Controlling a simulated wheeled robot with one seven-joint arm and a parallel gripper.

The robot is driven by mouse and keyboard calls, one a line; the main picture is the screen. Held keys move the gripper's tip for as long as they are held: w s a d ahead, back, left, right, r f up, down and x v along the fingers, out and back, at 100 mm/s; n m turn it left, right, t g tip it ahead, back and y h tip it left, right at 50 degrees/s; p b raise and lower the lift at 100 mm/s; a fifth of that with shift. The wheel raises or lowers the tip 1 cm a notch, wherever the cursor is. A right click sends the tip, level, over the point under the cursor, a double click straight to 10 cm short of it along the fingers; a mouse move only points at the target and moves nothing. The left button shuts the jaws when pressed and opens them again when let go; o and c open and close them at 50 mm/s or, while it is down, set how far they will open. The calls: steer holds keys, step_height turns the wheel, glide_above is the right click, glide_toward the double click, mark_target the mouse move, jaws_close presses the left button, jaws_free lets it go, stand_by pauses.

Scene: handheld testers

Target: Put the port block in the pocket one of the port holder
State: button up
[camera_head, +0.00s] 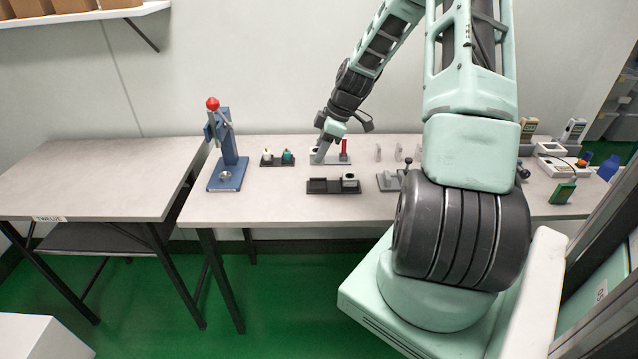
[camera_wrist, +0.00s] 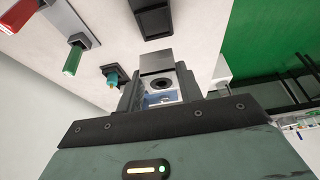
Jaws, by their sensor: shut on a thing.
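My gripper (camera_wrist: 160,88) is shut on the port block (camera_wrist: 156,63), a grey block with a dark round port in its face, held between the two fingers. In the head view my gripper (camera_head: 318,154) is low over the back of the table, left of an upright red piece, and the block is too small to make out there. The port holder (camera_head: 320,187) appears to be the long black tray in front of my gripper. A grey block with a round top (camera_head: 350,180) sits in its right end; its left part looks empty. A black tray part also shows in the wrist view (camera_wrist: 153,22).
A blue lever press (camera_head: 228,165) with a red knob stands at the left. A small black tray (camera_head: 267,162) holds a white and a teal item. The red piece (camera_head: 344,147) stands close right of my gripper. A grey fixture (camera_head: 389,181) stands right of the holder.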

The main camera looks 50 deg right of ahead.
step_height(320, 180, down, 8)
steer(key=shift+r, duration=0.1)
steer(key=shift+f, duration=0.3)
steer(key=shift+c, duration=0.5)
steer(key=o, duration=1.2)
steer(key=shift+r, duration=0.1)
